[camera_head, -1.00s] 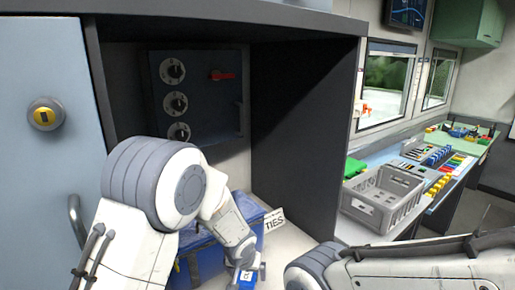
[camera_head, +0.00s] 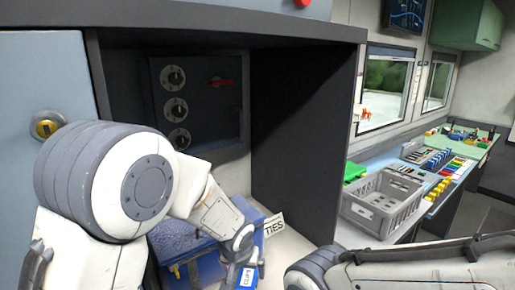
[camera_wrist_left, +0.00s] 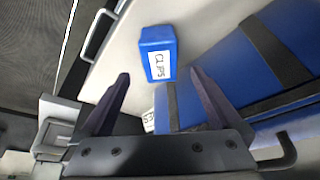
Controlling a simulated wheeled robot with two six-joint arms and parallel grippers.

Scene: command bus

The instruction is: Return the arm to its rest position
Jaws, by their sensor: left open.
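My left arm comes in from the left in the head view, its wrist angled down to the right. My left gripper (camera_head: 247,252) is just above a small blue box labelled CLIPS (camera_head: 246,280). In the left wrist view the left gripper (camera_wrist_left: 162,95) has its two fingers spread apart with nothing between them. The blue CLIPS box (camera_wrist_left: 157,50) stands on the pale surface beyond the fingertips, apart from them. My right arm crosses the lower right of the head view, and its gripper is out of view.
A blue bag (camera_head: 190,250) sits behind the left wrist, near a TIES card (camera_head: 273,225). A dark cabinet with a knob panel (camera_head: 195,105) stands behind. A grey crate (camera_head: 383,205) is on the bench at right. A grey-blue door (camera_head: 45,80) is close at left.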

